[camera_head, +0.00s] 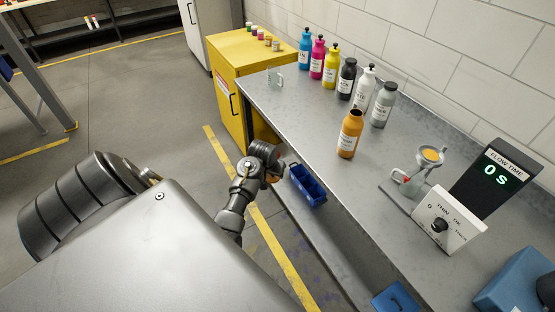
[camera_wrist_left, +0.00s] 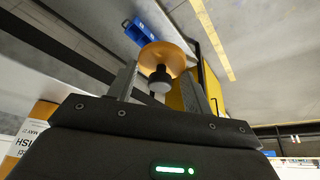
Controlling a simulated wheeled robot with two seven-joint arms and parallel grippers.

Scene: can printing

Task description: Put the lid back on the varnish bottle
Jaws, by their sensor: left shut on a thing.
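The varnish bottle (camera_head: 349,138) is orange with a white label and stands upright on the grey bench. Its dark mouth is open at the top. In the left wrist view, part of an orange bottle with a label (camera_wrist_left: 31,134) shows at the lower left. My left gripper (camera_head: 274,175) is beside the bench's front edge, to the left of the bottle and apart from it. It is shut on the orange lid (camera_wrist_left: 166,56), a disc with a dark and grey piece at its middle, held between the two fingers (camera_wrist_left: 158,88). My right gripper is not in view.
Blue, magenta, yellow, black, white and grey bottles (camera_head: 331,67) line the back of the bench (camera_head: 310,112). A flow cup stand (camera_head: 416,174) and timer display (camera_head: 495,175) are at right. A yellow cabinet (camera_head: 252,58) stands at the far end.

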